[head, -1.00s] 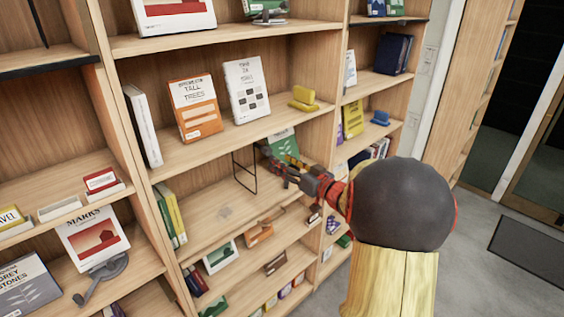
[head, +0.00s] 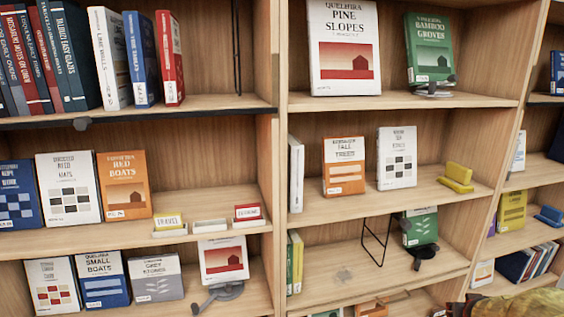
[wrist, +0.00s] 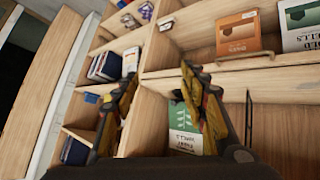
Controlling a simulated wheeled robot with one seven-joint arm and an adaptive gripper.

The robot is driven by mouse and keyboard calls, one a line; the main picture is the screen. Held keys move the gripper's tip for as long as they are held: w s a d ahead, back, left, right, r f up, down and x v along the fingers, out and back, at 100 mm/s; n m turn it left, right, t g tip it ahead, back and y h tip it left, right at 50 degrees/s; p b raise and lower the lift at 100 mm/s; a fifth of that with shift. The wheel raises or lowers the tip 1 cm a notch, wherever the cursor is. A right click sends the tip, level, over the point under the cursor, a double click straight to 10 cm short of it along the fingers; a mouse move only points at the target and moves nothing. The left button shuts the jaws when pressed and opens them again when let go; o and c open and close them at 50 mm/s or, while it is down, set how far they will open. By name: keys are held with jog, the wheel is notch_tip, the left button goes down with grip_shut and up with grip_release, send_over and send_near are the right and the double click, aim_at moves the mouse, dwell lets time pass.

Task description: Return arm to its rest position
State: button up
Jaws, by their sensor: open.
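My gripper (wrist: 158,80) is open in the wrist view, its two yellow and dark fingers spread with nothing held between them. A green book (wrist: 182,128) shows behind the right finger, which covers part of it. In the head view, that green book (head: 421,229) stands on the lower shelf, beside a black wire bookend (head: 377,240) and at a dark stand (head: 424,253). Only a yellowish part of my arm (head: 520,304) shows at the bottom right corner of the head view; the gripper's fingers cannot be made out there.
Wooden shelves (head: 330,212) fill the head view. An orange book (head: 344,166), a white book (head: 397,158) and a yellow block (head: 456,177) stand above the green book. Shelf boards and an upright lie close around the fingers in the wrist view. The lower shelf has bare room left of the bookend.

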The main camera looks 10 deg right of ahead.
jog(key=s+a+r+n+y+b, duration=0.1)
jog(key=s+a+n+y+b, duration=0.1)
jog(key=a, duration=1.2)
jog(key=s+a+r+n+y+b, duration=0.1)
jog(key=s+a, duration=0.4)
jog(key=a, duration=0.9)
jog(key=s+a+r+n+y+b, duration=0.1)
jog(key=s+a+n+y+b, duration=0.2)
jog(key=a, duration=1.1)
jog(key=shift+s+a+r+g+y, duration=0.3)
jog(key=shift+s+r+y, duration=0.15)
jog(key=shift+s, duration=0.2)
jog(key=shift+d, duration=0.1)
